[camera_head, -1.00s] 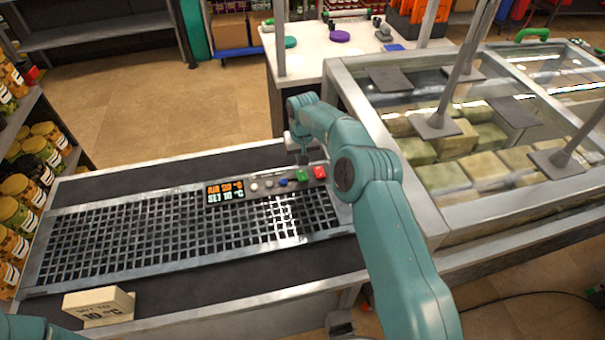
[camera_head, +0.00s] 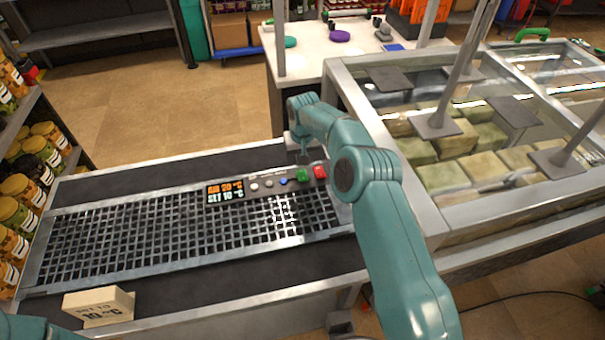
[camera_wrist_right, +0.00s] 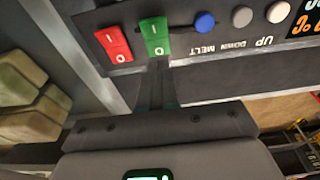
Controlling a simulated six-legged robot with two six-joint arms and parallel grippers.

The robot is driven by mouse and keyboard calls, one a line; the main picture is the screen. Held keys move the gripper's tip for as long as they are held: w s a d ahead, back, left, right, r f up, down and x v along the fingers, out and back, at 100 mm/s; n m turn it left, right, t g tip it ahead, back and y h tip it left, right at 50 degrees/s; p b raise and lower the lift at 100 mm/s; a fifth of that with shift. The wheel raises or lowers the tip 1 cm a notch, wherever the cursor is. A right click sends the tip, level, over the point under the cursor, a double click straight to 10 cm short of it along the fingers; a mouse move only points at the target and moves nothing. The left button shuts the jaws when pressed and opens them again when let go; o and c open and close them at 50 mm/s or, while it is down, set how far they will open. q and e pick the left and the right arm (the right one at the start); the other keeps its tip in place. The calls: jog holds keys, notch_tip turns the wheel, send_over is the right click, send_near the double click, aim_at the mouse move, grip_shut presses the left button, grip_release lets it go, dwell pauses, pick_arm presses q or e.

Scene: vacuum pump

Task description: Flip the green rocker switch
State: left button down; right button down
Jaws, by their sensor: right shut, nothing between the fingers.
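The green rocker switch (camera_head: 302,175) sits on the dark control panel of the cooler, left of a red rocker switch (camera_head: 320,172). In the right wrist view the green switch (camera_wrist_right: 155,37) is marked I and O and shows large; I cannot tell which side is pressed. My right gripper (camera_head: 304,158) is at the green switch. In the right wrist view its narrow fingertips (camera_wrist_right: 158,68) are together and empty, right by the O end; I cannot tell whether they touch it. My left gripper is out of view.
The panel also has a blue button (camera_head: 283,181), grey buttons and a lit display (camera_head: 225,191). A cream block (camera_head: 98,306) stands at the front left. A glass-topped case (camera_head: 470,150) is at the right.

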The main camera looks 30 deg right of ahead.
aim_at(301, 171)
jog(key=shift+s+f+b, duration=0.1)
jog(key=shift+f+b, duration=1.1)
jog(key=shift+f, duration=0.45)
dwell(0.6)
jog(key=shift+r+p, duration=0.5)
jog(key=shift+r, duration=0.35)
notch_tip(301, 171, up, 3)
jog(key=shift+f+p, duration=0.2)
jog(key=shift+p, duration=0.45)
notch_tip(301, 171, up, 2)
jog(key=shift+r+p, duration=0.1)
jog(key=shift+p, duration=0.55)
jog(key=shift+r, duration=0.3)
jog(key=shift+f, duration=0.1)
